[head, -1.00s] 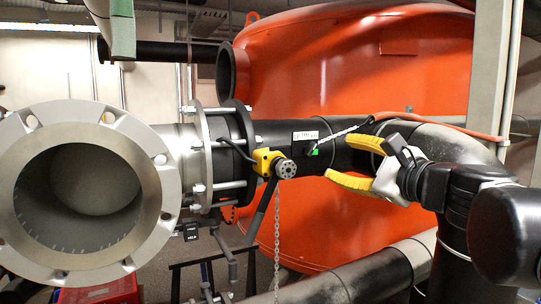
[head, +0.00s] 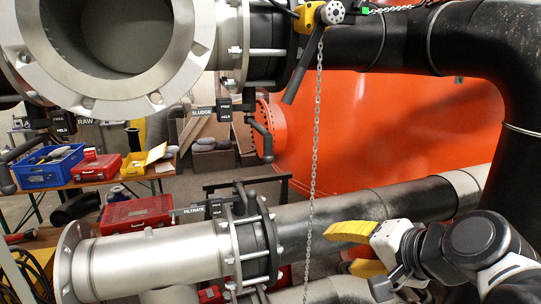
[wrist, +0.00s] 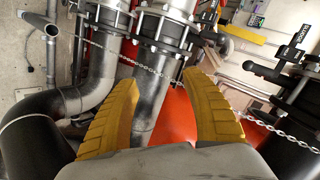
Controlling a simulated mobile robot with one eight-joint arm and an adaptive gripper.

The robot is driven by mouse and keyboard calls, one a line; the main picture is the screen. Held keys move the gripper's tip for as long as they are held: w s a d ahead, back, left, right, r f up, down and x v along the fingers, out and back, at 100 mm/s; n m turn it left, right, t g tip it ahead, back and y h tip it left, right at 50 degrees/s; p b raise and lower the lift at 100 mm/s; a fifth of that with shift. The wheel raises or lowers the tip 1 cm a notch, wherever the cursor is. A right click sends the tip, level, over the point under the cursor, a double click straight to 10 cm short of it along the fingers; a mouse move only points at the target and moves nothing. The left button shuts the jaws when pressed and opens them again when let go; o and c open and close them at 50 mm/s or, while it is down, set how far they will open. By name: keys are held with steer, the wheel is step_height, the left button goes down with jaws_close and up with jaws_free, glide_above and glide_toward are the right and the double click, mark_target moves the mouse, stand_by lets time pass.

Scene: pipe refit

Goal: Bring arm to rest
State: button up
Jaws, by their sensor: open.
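My gripper (head: 345,250) has yellow fingers and shows at the lower right in the head view, in front of the lower black pipe. It is open and empty. In the wrist view my gripper (wrist: 160,105) shows both yellow fingers spread wide, with nothing between them. The dark arm links behind it are mine. The hanging chain (head: 315,150) passes to the left of the fingertips in the head view. The chain also crosses behind the fingers in the wrist view (wrist: 150,70).
A large flanged pipe (head: 200,60) and a yellow valve fitting (head: 312,14) are at the top. A lower pipe labelled FILTRATE (head: 160,262) runs across. An orange tank (head: 400,120) stands behind. A table at left holds a blue crate (head: 50,168) and red boxes.

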steer(key=s+d+f+n+g+h+b, duration=0.1)
steer(key=s+f+n+b, duration=0.1)
steer(key=f, duration=0.8)
steer(key=s+d+f+n+g+h+b, duration=0.1)
steer(key=s+d+f+n+h+b, duration=0.1)
steer(key=f+b, duration=0.5)
steer(key=s+d+f+n+h+b, duration=0.1)
steer(key=s+f+n+b, duration=0.3)
steer(key=f, duration=0.8)
steer(key=shift+s+d+f+g+h+b, duration=0.35)
steer(key=shift+g+h+b, duration=0.05)
steer(key=shift+b, duration=0.05)
